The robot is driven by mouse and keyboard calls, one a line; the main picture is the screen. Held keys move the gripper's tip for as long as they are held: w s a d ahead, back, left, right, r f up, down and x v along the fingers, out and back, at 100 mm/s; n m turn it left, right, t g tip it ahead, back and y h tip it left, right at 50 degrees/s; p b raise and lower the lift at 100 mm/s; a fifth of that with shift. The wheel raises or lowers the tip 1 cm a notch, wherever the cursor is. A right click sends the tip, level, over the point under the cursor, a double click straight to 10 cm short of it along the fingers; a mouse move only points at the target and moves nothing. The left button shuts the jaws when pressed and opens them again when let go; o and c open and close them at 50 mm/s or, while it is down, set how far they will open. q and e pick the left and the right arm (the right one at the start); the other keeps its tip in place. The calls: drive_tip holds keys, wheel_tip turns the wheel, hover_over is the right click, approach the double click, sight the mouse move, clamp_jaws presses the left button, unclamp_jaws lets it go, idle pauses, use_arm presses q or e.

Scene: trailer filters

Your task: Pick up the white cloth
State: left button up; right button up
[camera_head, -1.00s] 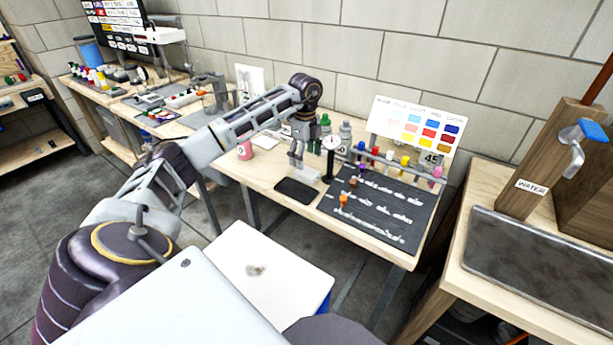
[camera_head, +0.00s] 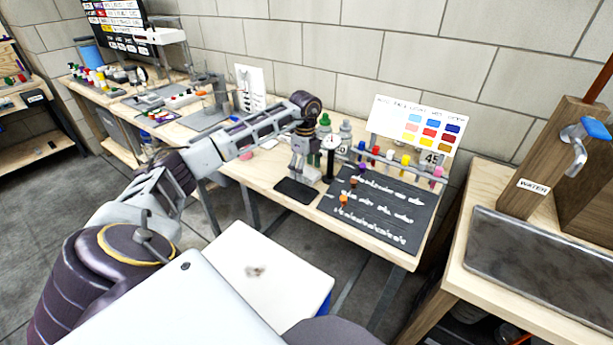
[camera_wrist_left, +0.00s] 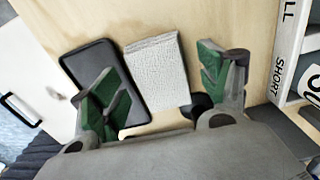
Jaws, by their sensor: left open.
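The white cloth (camera_wrist_left: 157,72) is a folded, textured rectangle lying flat on the wooden table, beside a black tray (camera_wrist_left: 112,62). My left gripper (camera_wrist_left: 159,68) is open above it, its green-padded fingers on either side of the cloth in the left wrist view. The left finger overlaps the tray in that view; I cannot tell whether either finger touches anything. In the head view my left gripper (camera_head: 303,176) points down at the table and hides most or all of the cloth. The black tray (camera_head: 296,191) shows just in front of it. My right gripper is not in view.
A dark mat (camera_head: 385,212) with small bottles lies right of the gripper.

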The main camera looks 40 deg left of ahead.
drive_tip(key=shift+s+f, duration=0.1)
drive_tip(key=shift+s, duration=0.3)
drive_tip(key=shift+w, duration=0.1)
use_arm(q)
drive_tip(key=shift+c, duration=0.5)
drive_tip(key=c, duration=0.9)
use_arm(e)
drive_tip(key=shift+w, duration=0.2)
